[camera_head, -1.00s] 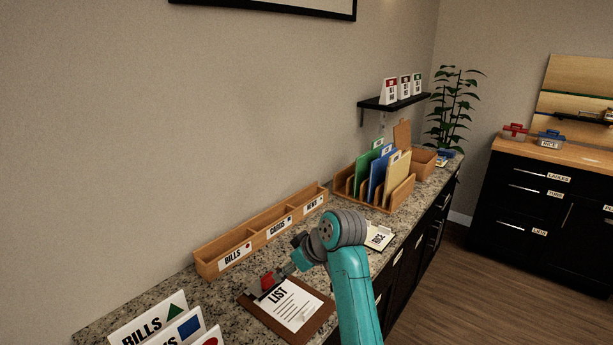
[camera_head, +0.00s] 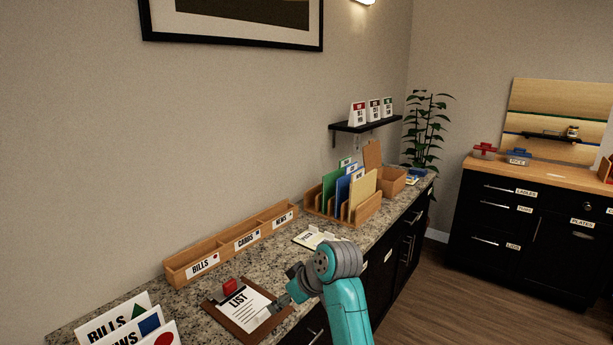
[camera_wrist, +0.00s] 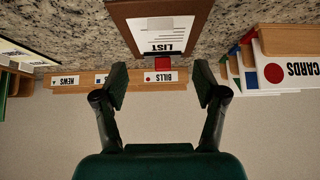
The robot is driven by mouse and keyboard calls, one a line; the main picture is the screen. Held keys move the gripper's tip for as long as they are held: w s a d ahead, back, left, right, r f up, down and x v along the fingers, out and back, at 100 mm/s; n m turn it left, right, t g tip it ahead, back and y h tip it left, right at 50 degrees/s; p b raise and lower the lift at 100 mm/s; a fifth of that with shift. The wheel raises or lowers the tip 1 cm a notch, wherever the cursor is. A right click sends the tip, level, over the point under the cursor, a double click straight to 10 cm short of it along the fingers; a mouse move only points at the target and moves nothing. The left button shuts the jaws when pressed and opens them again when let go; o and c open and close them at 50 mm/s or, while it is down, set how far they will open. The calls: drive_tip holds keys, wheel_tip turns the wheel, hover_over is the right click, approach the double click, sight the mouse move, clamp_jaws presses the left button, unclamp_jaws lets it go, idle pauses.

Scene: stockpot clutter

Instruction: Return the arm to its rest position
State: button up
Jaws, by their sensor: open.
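My teal arm (camera_head: 346,305) reaches in from the lower right over the counter's front edge. My gripper (camera_head: 279,303) is beside the right edge of the clipboard (camera_head: 212,312) in the head view. In the wrist view my gripper (camera_wrist: 160,80) is open, with nothing between its two fingers.
A wooden three-part bin (camera_head: 178,266) labelled BILLS, CARDS and NEWS stands along the wall. Upright cards (camera_head: 110,318) stand at lower left. A folder rack (camera_head: 370,207) and a notepad (camera_head: 316,238) are farther along the counter. Floor (camera_head: 430,290) right of the counter is clear.

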drive_tip(key=s+d+f+m+t+h, duration=0.1)
drive_tip(key=s+d+f+m, duration=0.2)
drive_tip(key=f, duration=0.6)
drive_tip(key=s+d+f+m+t, duration=0.15)
drive_tip(key=s+d+f, duration=0.3)
drive_tip(key=f, duration=0.45)
drive_tip(key=s+d+f+m+t+h, duration=0.1)
drive_tip(key=s+d+f, duration=0.35)
drive_tip(key=s, duration=0.35)
drive_tip(key=s+d+f+m+t+h, duration=0.1)
drive_tip(key=s+d+f+t, duration=0.15)
drive_tip(key=s+f, duration=0.45)
drive_tip(key=s+d+r+m+t+h, duration=0.1)
drive_tip(key=s+d+r, duration=0.15)
drive_tip(key=s, duration=0.75)
drive_tip(key=s+d+r+m+t+h, duration=0.15)
drive_tip(key=s+d, duration=0.25)
drive_tip(key=s, duration=0.6)
drive_tip(key=s+d+r+m+t, duration=0.1)
drive_tip(key=s+d+r, duration=0.1)
drive_tip(key=s+r, duration=1.2)
drive_tip(key=shift+s+r, duration=0.15)
drive_tip(key=shift+s, duration=0.2)
drive_tip(key=shift+d+t+h, duration=0.1)
drive_tip(key=shift+t+h, duration=0.15)
